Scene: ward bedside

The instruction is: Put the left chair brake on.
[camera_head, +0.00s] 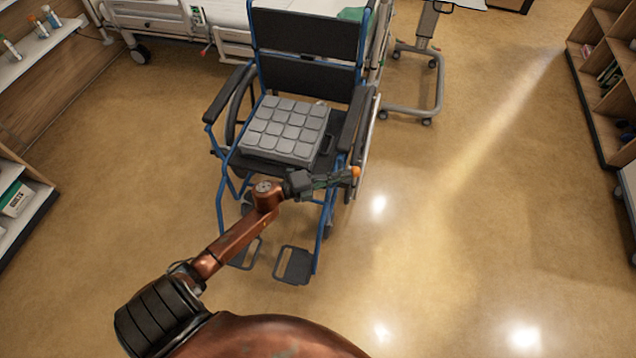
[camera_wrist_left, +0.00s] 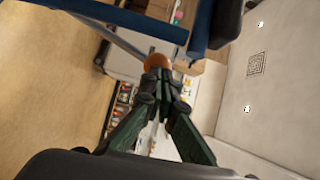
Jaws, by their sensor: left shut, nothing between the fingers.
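The blue-framed wheelchair (camera_head: 306,68) faces me, with a grey segmented cushion (camera_head: 285,128) on its seat. The orange knob of the chair's left brake lever (camera_head: 356,171) shows at the picture's right side of the chair, below the armrest. My left gripper (camera_head: 346,177) reaches across the front of the seat, with its fingertips at the knob. In the left wrist view the shut fingertips (camera_wrist_left: 157,76) point at the orange knob (camera_wrist_left: 157,61), which sits just beyond them. Whether they touch it I cannot tell. The lever's shaft is hidden. My right gripper is not in view.
Blue chair tubing (camera_wrist_left: 125,19) crosses near the fingers in the left wrist view. A bed (camera_head: 225,22) stands behind the chair, and a wheeled table stand (camera_head: 420,60) is at the back right. Shelves (camera_head: 605,85) line the right edge. The floor right of the chair is clear.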

